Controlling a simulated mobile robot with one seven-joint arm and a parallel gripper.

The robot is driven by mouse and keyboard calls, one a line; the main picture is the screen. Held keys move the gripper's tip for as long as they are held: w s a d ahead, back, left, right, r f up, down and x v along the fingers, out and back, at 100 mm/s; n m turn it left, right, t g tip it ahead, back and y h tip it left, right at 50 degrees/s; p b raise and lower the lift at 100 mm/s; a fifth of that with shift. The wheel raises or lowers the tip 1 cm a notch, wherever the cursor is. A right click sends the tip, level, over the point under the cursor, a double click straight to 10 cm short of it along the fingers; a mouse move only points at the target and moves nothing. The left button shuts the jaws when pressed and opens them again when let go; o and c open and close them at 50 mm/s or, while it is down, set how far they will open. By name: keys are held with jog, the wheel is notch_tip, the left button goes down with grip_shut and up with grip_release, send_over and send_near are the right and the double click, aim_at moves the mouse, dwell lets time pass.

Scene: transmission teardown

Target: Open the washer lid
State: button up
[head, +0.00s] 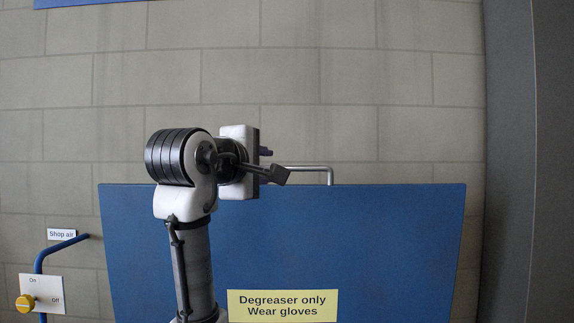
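The washer lid (370,240) is a wide blue panel that fills the lower middle of the head view. It appears to stand up steeply, its broad face toward me and its top edge level. A bent metal handle (318,168) rises above that top edge. My gripper (273,164) is at the left end of the handle, level with it, pointing right. A dark finger overlaps the handle's left end, so I cannot tell whether they touch. The finger gap is not clear. My arm hides part of the lid's left half.
A yellow label (282,305) reads "Degreaser only Wear gloves". At lower left are a blue air pipe (60,246), a "Shop air" sign (61,234) and an On/Off plate (48,288) with a yellow knob (25,302). A dark grey column (530,160) stands at right.

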jog(key=shift+p+x, duration=1.95)
jog(key=shift+x, duration=3.65)
grip_shut()
